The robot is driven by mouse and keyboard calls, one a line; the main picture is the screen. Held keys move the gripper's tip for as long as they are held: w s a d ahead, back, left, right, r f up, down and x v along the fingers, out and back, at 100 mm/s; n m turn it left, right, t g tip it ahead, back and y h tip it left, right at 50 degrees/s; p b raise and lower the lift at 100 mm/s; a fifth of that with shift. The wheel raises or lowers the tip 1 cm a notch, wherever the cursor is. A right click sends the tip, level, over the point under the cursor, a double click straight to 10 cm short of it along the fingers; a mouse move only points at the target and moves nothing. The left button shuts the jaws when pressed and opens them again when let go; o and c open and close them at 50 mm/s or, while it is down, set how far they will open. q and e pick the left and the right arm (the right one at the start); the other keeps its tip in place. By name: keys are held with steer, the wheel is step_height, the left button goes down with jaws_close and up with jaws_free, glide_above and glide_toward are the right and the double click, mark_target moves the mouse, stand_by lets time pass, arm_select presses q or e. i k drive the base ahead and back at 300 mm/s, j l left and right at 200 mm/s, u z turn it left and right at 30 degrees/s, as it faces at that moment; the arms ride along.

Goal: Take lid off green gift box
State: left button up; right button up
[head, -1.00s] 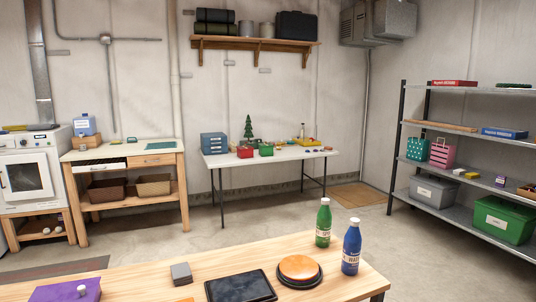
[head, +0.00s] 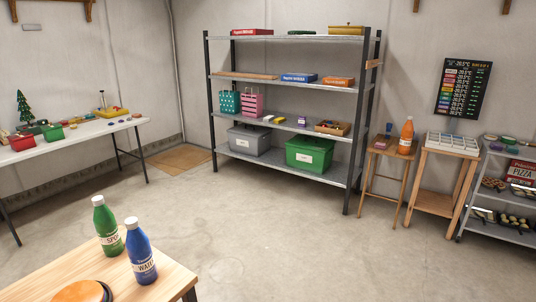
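A small green box (head: 52,132) sits on the white table (head: 95,128) at the left in the head view, with a red box (head: 22,142) beside it. It looks like a gift box, but it is too small to tell its lid clearly. A larger green bin (head: 309,154) with a pale label stands on the shelf's lowest level. Neither of my grippers is in view.
A wooden table (head: 50,277) with green (head: 107,226) and blue (head: 141,250) bottles is close at the lower left. A metal shelf (head: 292,79) stands at the back. A stool (head: 386,170) and racks stand at the right. The middle floor is clear.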

mark_target(51, 125)
steer(key=i+l+z, duration=0.35)
steer(key=i, duration=0.45)
steer(key=i+z, duration=0.4)
steer(key=i, duration=0.4)
steer(key=i+j+u, duration=0.15)
steer(key=i+u, duration=0.3)
steer(key=i+j+u, duration=0.1)
steer(key=i+u, duration=0.55)
steer(key=u, duration=0.2)
steer(key=i+l+u, duration=0.25)
steer(key=u, duration=0.15)
steer(key=i+j+u, duration=0.25)
steer(key=i+u, duration=0.25)
steer(key=i, duration=0.35)
steer(key=i+l+u, duration=0.1)
steer(key=i+u, duration=0.35)
steer(key=i, duration=0.45)
steer(key=i+j+z, duration=0.4)
steer(key=i+j, duration=0.15)
steer(key=i, duration=0.25)
steer(key=i+j+z, duration=0.35)
steer(key=i+j, duration=0.45)
steer(key=j, duration=0.5)
steer(key=i+j+z, duration=0.1)
steer(key=j, duration=0.5)
